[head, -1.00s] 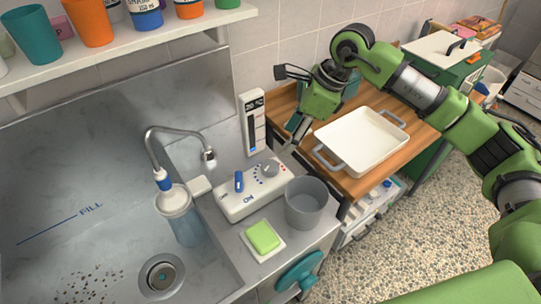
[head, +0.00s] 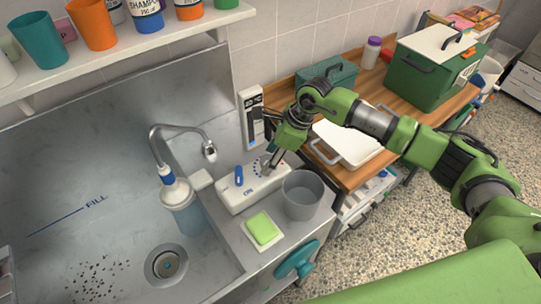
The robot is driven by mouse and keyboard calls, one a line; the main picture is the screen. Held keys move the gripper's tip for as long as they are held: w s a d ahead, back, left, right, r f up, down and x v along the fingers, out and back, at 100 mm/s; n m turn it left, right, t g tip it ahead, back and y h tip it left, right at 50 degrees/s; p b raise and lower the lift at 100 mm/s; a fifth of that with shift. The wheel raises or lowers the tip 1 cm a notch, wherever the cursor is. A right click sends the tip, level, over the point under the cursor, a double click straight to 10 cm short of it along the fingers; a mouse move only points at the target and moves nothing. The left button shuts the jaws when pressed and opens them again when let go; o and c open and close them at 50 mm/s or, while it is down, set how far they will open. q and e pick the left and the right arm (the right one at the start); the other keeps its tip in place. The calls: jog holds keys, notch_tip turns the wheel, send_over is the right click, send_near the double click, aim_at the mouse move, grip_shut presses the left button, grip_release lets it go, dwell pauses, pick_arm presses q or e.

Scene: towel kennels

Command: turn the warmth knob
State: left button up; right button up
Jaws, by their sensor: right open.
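The white control box (head: 262,191) stands on the counter right of the sink. It carries a blue switch lever (head: 239,175) near an ON mark, and a grey round warmth knob (head: 265,161) ringed by small coloured dots. My right gripper (head: 269,165) points down at the knob, with its open fingertips at or just over it. The fingers partly cover the knob, and I cannot tell whether they touch it. A display panel (head: 252,116) stands on the wall behind the box; its reading is too small to tell. My left gripper is not recognisable in view.
A grey cup (head: 302,196) stands close right of the box, and a green sponge (head: 262,228) lies in front. A curved tap (head: 180,128) and a bottle (head: 182,205) are left. The white tray (head: 358,150) is behind my right arm. An unclear grey part shows at the lower left edge.

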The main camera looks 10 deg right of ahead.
jog(key=shift+s, duration=0.1)
jog(key=c, duration=1.1)
jog(key=m+t+b, duration=0.1)
jog(key=m+b, duration=0.1)
jog(key=m, duration=0.1)
jog(key=shift+a+f+h+b, duration=0.1)
jog(key=shift+h+b, duration=0.2)
jog(key=shift+b, duration=0.1)
jog(key=m+h+b, duration=0.1)
jog(key=m+b, duration=0.2)
jog(key=m+t+h+b, duration=0.1)
jog(key=m+b, duration=0.2)
jog(key=b, duration=0.1)
jog(key=m+h+b, duration=0.1)
jog(key=m+b, duration=0.2)
jog(key=m, duration=0.1)
jog(key=shift+s+a+t+h, duration=0.1)
jog(key=shift+a+t+h, duration=0.2)
jog(key=shift+t, duration=0.1)
jog(key=shift+m+h+b, duration=0.9)
jog(key=shift+m+b, duration=1.25)
jog(key=shift+m, duration=0.15)
jog(key=shift+r+g, duration=0.2)
jog(key=shift+g, duration=0.1)
